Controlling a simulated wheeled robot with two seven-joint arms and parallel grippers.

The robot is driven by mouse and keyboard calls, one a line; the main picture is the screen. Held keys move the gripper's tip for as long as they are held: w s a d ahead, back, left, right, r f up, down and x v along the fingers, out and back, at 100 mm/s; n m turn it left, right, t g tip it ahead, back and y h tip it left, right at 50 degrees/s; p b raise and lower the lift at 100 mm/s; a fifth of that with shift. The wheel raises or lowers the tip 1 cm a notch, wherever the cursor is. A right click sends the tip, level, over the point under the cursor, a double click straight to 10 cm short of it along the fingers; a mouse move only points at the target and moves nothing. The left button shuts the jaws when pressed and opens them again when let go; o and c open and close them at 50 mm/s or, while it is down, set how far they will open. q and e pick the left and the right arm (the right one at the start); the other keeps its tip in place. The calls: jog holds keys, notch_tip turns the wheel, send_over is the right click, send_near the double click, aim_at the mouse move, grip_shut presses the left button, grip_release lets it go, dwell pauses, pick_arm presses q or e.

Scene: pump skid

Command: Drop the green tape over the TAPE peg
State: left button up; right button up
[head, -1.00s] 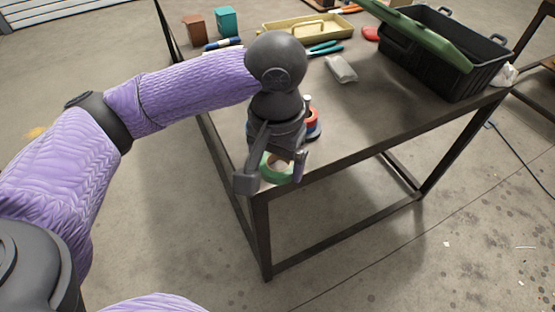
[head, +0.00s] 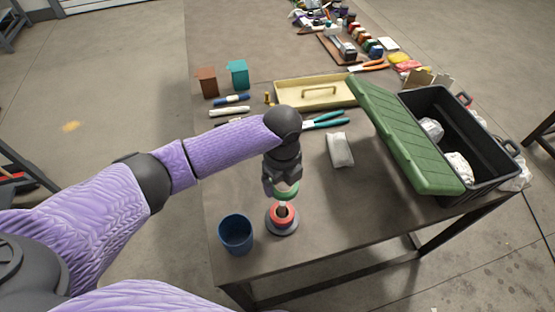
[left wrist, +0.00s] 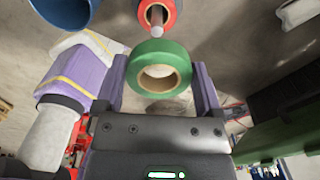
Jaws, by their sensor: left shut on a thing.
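My left gripper (head: 281,190) is shut on the green tape (head: 288,194), a roll with a tan core. In the left wrist view the green tape (left wrist: 159,68) sits between the two fingers (left wrist: 160,80). The TAPE peg (head: 282,207) stands on a round grey base (head: 283,229) near the table's front edge, with a red tape roll (head: 281,219) around it. The green tape is close above the peg in the head view. In the left wrist view the peg's pale tip (left wrist: 156,31) shows at the tape's rim, outside its hole. My right gripper is not in view.
A blue cup (head: 236,234) stands just left of the peg's base. A white packet (head: 340,150) lies to the right. A black toolbox (head: 465,130) with a green lid (head: 400,140) is farther right. Markers, teal-handled pliers (head: 326,121) and a yellow tray (head: 312,93) lie behind.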

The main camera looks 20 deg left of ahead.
aim_at(281, 193)
pick_arm(q)
jog(key=shift+s+r+m, duration=0.1)
jog(key=shift+m, duration=0.9)
jog(key=shift+f+b, duration=0.5)
jog(key=shift+f, duration=0.35)
notch_tip(281, 193, down, 4)
jog(key=b, duration=0.4)
jog(key=shift+r, duration=0.15)
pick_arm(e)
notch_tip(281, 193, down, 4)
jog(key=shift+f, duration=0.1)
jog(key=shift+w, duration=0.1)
pick_arm(q)
jog(key=shift+r, duration=0.1)
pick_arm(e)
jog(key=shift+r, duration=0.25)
